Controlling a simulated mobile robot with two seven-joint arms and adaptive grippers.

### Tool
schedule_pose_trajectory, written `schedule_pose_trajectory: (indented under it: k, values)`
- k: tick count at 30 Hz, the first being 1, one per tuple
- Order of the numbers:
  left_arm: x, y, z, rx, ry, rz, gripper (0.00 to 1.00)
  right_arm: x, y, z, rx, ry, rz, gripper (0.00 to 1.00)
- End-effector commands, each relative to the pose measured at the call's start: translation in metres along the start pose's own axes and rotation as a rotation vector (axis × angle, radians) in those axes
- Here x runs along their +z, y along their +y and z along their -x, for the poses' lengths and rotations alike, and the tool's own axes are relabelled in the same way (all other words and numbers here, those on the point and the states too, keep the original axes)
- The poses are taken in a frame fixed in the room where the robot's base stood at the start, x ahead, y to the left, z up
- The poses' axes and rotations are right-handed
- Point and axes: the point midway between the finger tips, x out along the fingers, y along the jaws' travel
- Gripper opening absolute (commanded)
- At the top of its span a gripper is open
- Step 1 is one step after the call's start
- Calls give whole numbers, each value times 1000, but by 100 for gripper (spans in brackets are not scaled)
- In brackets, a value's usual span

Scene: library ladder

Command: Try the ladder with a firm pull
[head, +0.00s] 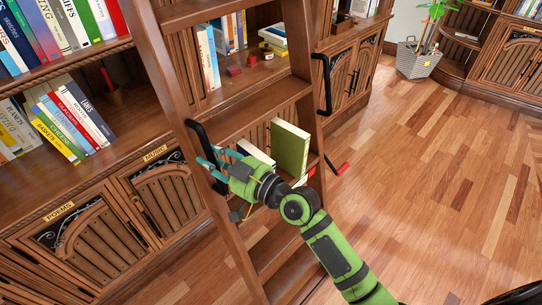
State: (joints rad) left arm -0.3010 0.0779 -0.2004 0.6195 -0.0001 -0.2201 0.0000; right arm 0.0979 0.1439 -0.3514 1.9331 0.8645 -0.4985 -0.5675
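A wooden ladder (161,70) with broad steps leans in front of the bookcase. A black handle (197,133) sits on its left rail and another black handle (325,83) on its right rail. My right gripper (207,157) reaches in from the lower right, with its teal fingers at the left handle. The fingers overlap the handle's bar; whether they are closed firmly on it cannot be made out. The right handle is free. My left gripper is not in view.
A green book (290,148) and a pale book (255,152) stand at a low step, close behind my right gripper. Shelves of books and carved cabinet doors (165,200) lie to the left. A potted plant (417,62) stands far off. The wooden floor (450,160) at right is clear.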

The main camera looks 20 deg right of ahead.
Motion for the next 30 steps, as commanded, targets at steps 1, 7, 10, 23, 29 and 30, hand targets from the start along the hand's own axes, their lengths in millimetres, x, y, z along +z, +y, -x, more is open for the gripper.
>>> schedule_pose_trajectory:
  k: [1, 7, 10, 23, 29, 30]
  values:
    - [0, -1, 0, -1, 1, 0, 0, 0, 0, 0, 0, 0, 3, 0]
    - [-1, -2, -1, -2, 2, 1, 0, 0, 2, 0, 1, 0, 4, 0]
    - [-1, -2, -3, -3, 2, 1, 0, 1, 4, 1, 1, -1, 5, 0]
    - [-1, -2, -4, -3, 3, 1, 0, 0, 10, 2, 8, 0, 8, 0]
    - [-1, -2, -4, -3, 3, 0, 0, -1, 11, 2, 10, 2, 9, 0]
    - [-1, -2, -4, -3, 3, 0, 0, -1, 11, 2, 10, 2, 10, 0]
